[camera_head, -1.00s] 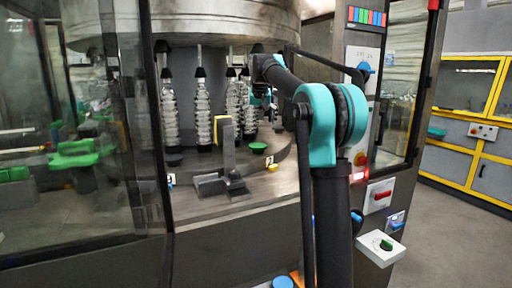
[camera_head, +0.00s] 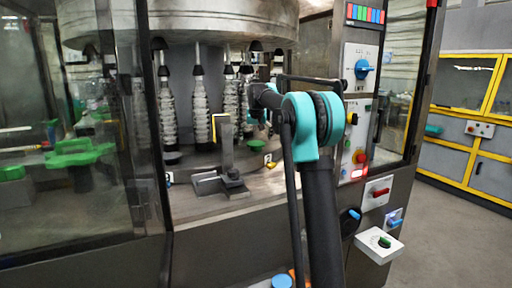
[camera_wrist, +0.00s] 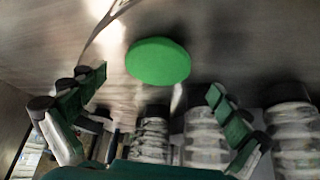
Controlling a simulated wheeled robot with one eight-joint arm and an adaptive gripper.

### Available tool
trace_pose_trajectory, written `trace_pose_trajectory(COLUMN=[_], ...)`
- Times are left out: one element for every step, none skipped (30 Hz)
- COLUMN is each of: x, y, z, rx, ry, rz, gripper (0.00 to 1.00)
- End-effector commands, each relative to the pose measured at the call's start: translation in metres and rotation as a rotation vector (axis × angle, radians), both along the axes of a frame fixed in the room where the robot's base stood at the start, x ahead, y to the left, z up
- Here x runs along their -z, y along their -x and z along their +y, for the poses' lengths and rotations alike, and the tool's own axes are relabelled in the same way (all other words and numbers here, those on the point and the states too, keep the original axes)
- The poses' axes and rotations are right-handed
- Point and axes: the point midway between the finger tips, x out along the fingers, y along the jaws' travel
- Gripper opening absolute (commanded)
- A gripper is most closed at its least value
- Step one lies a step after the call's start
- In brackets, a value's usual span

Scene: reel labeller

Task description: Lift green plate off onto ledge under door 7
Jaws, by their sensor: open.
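A round green plate (camera_head: 256,144) sits on the dark round table inside the machine; in the wrist view it is a bright green disc (camera_wrist: 158,61) on a shiny metal surface. My gripper (camera_wrist: 157,88) is open and empty, with one finger to the left and one to the right, both pointing towards the disc. The disc lies ahead of the fingertips, apart from them. In the head view my gripper is mostly hidden behind my arm, close to the plate. I cannot make out a number 7 on any door or a ledge under it.
Several ribbed clear bottles (camera_head: 200,110) stand behind the plate. A grey block with an upright bar (camera_head: 227,150) stands left of it. A dark door frame (camera_head: 155,120) stands at the left. A control panel (camera_head: 362,85) is at the right, with open floor (camera_head: 445,235) beyond.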

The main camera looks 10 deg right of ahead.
Motion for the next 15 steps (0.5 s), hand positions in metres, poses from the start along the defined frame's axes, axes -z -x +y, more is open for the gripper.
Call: trace_pose_trajectory(x=[0.003, 0.005, 0.009, 0.012, 0.016, 0.021, 0.025, 0.028, 0.033, 0.036, 0.038, 0.04, 0.041, 0.041, 0.041], y=[-0.002, -0.004, -0.007, -0.009, -0.012, -0.015, -0.018, -0.02, -0.022, -0.024, -0.025, -0.026, -0.027, -0.027, -0.027], z=[-0.001, -0.001, -0.002, -0.002, -0.003, -0.004, -0.005, -0.005, -0.005, -0.005, -0.005, -0.005, -0.005, -0.005, -0.005], rx=[0.0, 0.0, 0.001, 0.001, 0.001, 0.001, 0.001, 0.001, 0.001, 0.001, 0.001, 0.001, 0.001, 0.001, 0.001], ry=[0.0, 0.0, 0.0, 0.0, 0.0, 0.0, 0.0, 0.0, 0.0, 0.0, 0.0, 0.0, 0.0, 0.0, 0.0], rz=[0.0, 0.0, 0.0, 0.0, 0.0, 0.0, 0.0, 0.0, 0.0, 0.0, 0.0, 0.0, 0.0, 0.0, 0.0], gripper=[1.0, 1.0, 1.0, 1.0, 1.0, 1.0, 1.0, 1.0, 1.0, 1.0, 1.0, 1.0, 1.0, 1.0, 1.0])
